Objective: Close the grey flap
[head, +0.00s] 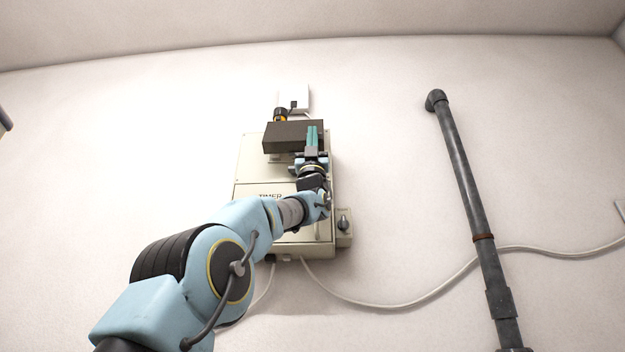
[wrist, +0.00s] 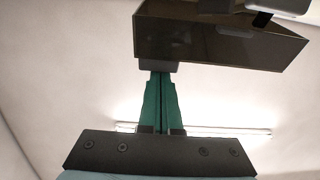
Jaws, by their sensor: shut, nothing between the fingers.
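The grey flap (head: 283,134) is dark brown-grey and juts out from the upper part of the beige timer box (head: 250,160) on the wall, so it stands open. In the wrist view the flap (wrist: 225,40) spans the top, seen from below. My gripper (head: 312,128) has green fingers pointing up, in front of the right part of the flap. In the wrist view its fingers (wrist: 161,76) are together and empty, with their tips at the flap's lower left edge. I cannot tell whether they touch it. My gripper hides part of the flap and box.
A small white box (head: 294,97) with a dark and orange fitting is above the flap. A knob (head: 343,223) is at the box's lower right. A dark pipe (head: 468,190) and a pale cable (head: 400,304) are to the right.

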